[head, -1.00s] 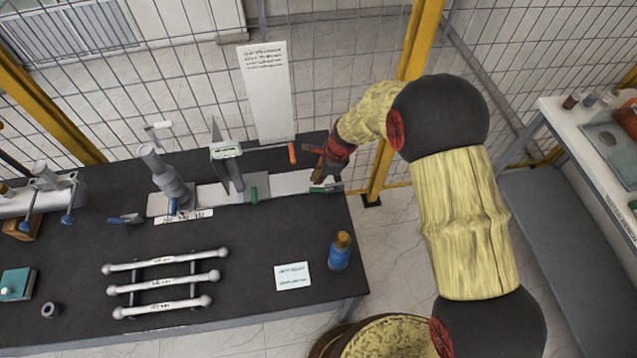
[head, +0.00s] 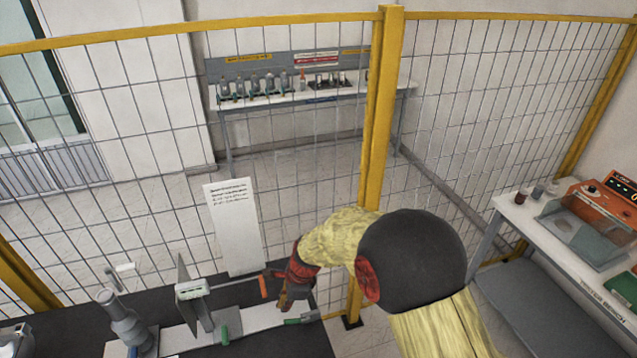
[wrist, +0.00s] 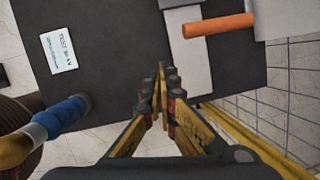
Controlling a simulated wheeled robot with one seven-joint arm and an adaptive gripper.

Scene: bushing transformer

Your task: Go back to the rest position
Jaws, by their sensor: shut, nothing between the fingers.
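My gripper (head: 290,297) is over the right end of the dark workbench, close to the fixture's light rail (head: 255,318). In the wrist view my gripper (wrist: 162,68) has its fingers together with nothing between them, above the bench's dark top and edge. An orange handle (head: 263,287) is just left of the gripper in the head view; it also shows in the wrist view (wrist: 218,25), ahead and to the right, apart from the fingers. My arm hides part of the fence and floor.
A yellow-framed mesh fence (head: 376,150) stands behind the bench. A grey cylindrical part (head: 122,320) and an upright plate (head: 193,295) stand on the fixture. A blue bottle-like object (wrist: 62,115) is left in the wrist view. A side table (head: 560,228) carries an orange machine (head: 590,215).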

